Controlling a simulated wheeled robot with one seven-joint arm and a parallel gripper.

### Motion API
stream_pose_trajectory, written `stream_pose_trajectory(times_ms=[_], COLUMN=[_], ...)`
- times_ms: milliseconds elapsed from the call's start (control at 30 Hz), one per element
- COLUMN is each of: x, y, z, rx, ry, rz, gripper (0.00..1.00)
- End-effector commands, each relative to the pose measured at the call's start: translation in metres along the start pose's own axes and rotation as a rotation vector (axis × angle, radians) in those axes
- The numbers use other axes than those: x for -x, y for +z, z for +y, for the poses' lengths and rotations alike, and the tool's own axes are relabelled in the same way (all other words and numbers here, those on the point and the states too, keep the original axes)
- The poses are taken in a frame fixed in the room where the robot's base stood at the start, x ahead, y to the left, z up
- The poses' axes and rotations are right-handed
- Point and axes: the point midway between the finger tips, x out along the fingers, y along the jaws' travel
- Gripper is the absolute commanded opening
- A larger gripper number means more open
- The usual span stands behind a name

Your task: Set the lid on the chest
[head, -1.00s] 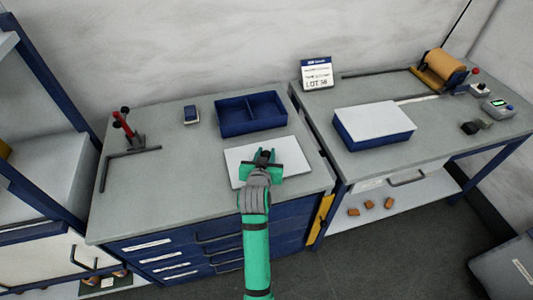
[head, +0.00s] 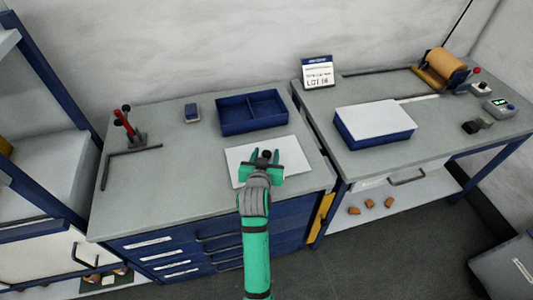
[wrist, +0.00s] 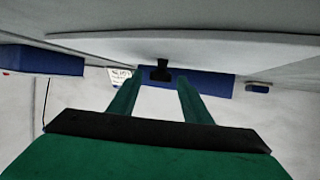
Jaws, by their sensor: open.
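The lid (head: 236,160) is a thin white panel lying flat on the left bench, with a small black knob (wrist: 160,72) at its middle. An open blue box with a divider (head: 222,126), which looks like the chest, stands just behind the lid. It shows in the wrist view (wrist: 205,82) beyond the fingers. My gripper (head: 264,156) is low over the lid with its green fingers open. In the wrist view, my gripper's fingers (wrist: 160,82) lie on either side of the knob; I cannot tell whether they touch it.
A closed blue box with a white top (head: 375,120) stands on the right bench. A small blue item (head: 191,113) and a red-handled clamp (head: 128,125) are at the left. A sign (head: 317,73) stands behind.

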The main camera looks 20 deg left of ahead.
Motion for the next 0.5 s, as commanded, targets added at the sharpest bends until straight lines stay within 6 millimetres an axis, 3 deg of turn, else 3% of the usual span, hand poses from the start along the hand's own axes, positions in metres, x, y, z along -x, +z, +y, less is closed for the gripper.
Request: stream_pose_trajectory(times_ms=[300,500], x=[0.063,0.093], y=[0.0,0.001], z=[0.0,0.0], rx=[-0.001,0.0], ry=[-0.001,0.0], rz=[0.001,0.0], gripper=[0.44,0.44])
